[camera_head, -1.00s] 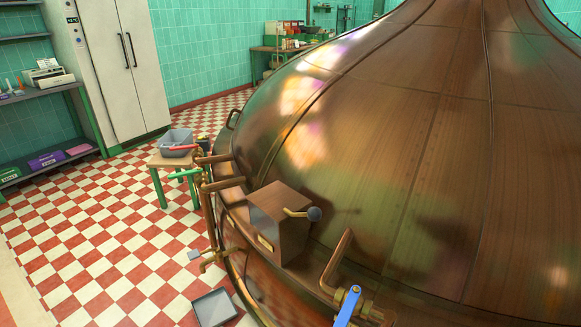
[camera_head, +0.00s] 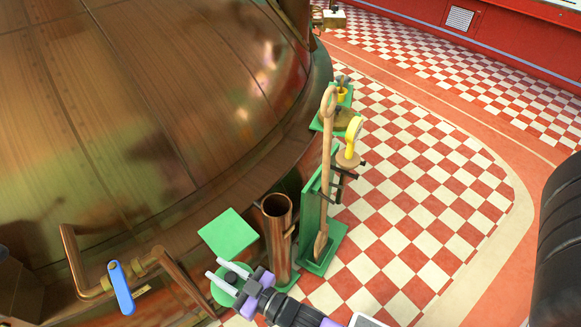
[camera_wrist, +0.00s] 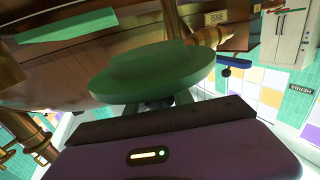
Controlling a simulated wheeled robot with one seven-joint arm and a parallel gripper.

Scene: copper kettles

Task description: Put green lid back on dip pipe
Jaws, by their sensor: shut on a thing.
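The green lid (camera_head: 219,297) is a round disc gripped at the end of my gripper (camera_head: 226,272), left of and apart from the dip pipe. In the wrist view the green lid (camera_wrist: 150,82) fills the middle, with a raised knob-like part on it, and hides most of the fingers. My gripper is shut on it. The dip pipe (camera_head: 279,240) is an upright copper tube with an open, uncovered top, standing beside the big copper kettle.
A flat green square plate (camera_head: 228,233) is just left of the pipe. A green stand (camera_head: 320,255) with a long wooden paddle (camera_head: 327,170) is close on its right. A blue-handled valve (camera_head: 120,287) is at lower left. The checkered floor at right is open.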

